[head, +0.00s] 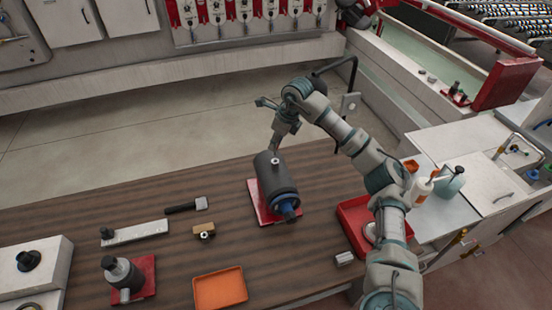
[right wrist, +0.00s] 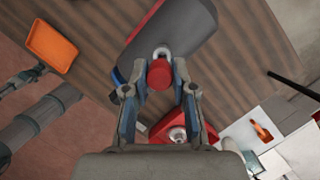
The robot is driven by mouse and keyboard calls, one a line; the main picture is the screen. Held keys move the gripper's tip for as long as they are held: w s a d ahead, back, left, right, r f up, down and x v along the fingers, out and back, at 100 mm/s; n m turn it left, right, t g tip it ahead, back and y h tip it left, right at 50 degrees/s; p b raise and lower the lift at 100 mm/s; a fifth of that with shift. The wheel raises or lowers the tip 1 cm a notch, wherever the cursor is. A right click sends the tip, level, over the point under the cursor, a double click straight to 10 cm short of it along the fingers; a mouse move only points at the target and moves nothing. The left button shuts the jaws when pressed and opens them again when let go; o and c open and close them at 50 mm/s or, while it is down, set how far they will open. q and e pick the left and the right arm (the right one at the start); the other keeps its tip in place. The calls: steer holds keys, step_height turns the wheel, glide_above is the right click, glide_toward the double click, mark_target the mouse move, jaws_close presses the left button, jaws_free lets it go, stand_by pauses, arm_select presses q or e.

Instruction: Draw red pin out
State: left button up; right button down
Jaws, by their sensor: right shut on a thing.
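The red pin (right wrist: 159,76) shows in the right wrist view as a round red head between the fingers of my right gripper (right wrist: 159,68). A pale ring sits just beyond it, against a dark grey cylinder (right wrist: 188,45). In the head view the cylinder (head: 281,182) lies on a red base (head: 255,203) on the bench. There my right gripper (head: 275,144) points down at the cylinder's top and hides the pin. It is shut on the pin. My left gripper (right wrist: 24,78) seems to show at the left edge of the right wrist view, its jaw state unclear.
The brown bench (head: 150,203) carries an orange tray (head: 220,289), a hammer-like tool (head: 187,206), a small brass-coloured block (head: 203,229) and a dark fitting (head: 122,272). A red bin (head: 352,224) and bottles (head: 421,190) stand right, close to my right arm.

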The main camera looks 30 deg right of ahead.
step_height(320, 180, up, 4)
steer(key=p, duration=0.3)
steer(key=shift+r+p, duration=0.1)
steer(key=shift+p, duration=0.25)
